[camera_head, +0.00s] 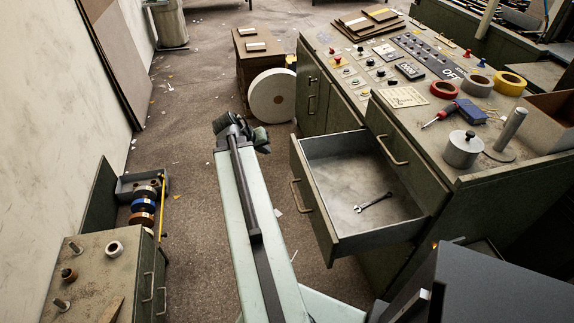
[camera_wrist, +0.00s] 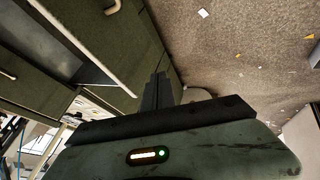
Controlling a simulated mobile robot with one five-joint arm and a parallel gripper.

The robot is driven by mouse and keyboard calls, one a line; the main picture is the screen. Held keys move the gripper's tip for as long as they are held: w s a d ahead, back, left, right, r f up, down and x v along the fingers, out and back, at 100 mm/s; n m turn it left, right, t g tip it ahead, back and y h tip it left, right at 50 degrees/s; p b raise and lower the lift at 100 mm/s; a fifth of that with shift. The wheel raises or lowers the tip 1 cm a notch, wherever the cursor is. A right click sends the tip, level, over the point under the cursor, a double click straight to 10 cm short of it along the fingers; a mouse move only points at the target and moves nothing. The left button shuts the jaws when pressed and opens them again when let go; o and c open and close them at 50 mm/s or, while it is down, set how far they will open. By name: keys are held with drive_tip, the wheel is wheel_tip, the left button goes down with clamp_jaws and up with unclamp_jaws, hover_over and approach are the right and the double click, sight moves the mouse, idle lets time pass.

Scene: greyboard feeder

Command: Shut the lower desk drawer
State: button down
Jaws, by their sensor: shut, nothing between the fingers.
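The lower desk drawer (camera_head: 318,228) is pulled out of the green desk on the right. Its grey inside is open to view and a small wrench (camera_head: 373,202) lies on its floor. Its bar handle (camera_head: 299,196) is on the front panel, facing left. My gripper (camera_head: 262,138) is at the far end of my arm, left of and beyond the drawer front, with a gap between them. In the wrist view, my dark fingers (camera_wrist: 157,92) are together and empty. The open drawer's pale rim (camera_wrist: 82,42) shows there at upper left.
An upper drawer with a handle (camera_head: 392,150) is closed above. The desktop holds a screwdriver (camera_head: 440,117), tape rolls (camera_head: 444,89) and a metal cylinder (camera_head: 463,149). A white roll (camera_head: 271,96) stands on the floor beyond. A low cabinet (camera_head: 98,280) stands at left. Floor between is mostly clear.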

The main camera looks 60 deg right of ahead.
drive_tip(key=b, duration=0.9)
approach(291, 158)
wheel_tip(291, 158, down, 4)
drive_tip(key=w, duration=0.2)
drive_tip(key=s+d, duration=0.1)
drive_tip(key=s+d+r+p, duration=0.1)
drive_tip(key=shift+s+d, duration=0.2)
drive_tip(key=shift+s, duration=0.2)
drive_tip(key=shift+d, duration=0.2)
drive_tip(key=shift+a, duration=0.15)
